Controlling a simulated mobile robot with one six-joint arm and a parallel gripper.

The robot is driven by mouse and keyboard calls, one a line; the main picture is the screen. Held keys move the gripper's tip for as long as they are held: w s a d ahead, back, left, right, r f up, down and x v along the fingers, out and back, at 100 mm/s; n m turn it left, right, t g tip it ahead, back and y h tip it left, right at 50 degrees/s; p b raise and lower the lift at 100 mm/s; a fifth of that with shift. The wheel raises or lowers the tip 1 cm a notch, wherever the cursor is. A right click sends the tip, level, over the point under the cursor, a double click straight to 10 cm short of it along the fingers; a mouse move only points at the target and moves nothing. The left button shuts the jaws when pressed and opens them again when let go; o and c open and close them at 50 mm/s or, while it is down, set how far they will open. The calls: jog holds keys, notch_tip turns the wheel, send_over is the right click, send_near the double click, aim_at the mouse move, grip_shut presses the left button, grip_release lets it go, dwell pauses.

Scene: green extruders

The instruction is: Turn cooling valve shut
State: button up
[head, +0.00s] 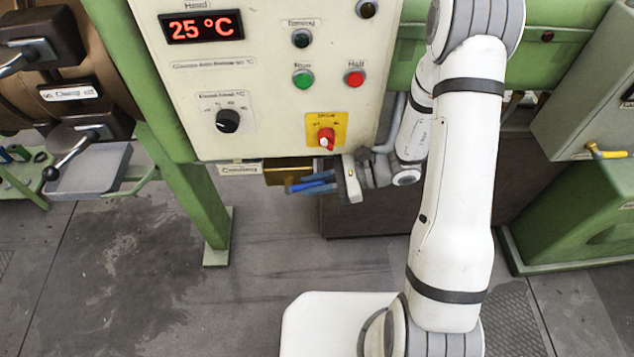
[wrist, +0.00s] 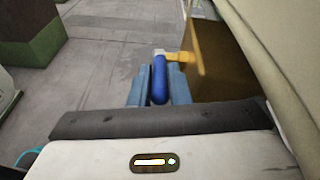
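The cooling valve shows in the wrist view as a blue lever handle (wrist: 158,82) on a yellow fitting (wrist: 181,58). The handle points back toward my gripper's palm. My gripper (wrist: 159,88) has its two blue-grey fingers on either side of the handle, close against it, with no clear gap. In the head view my gripper (head: 312,182) is below the control panel's lower edge, to the right of the label that seems to read Cooling (head: 240,169). The valve body is hard to make out there.
The control panel (head: 270,100) hangs just above my gripper, with a 25 °C display (head: 201,27), a dark dial (head: 228,121) and a red selector (head: 326,139). A brown-yellow box (wrist: 210,65) stands right of the valve. A green leg (head: 205,205) stands left; floor below is clear.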

jog(key=shift+o, duration=0.7)
jog(key=shift+a, duration=0.1)
jog(key=b+v, duration=0.1)
jog(key=v, duration=0.7)
jog(key=shift+s, duration=0.15)
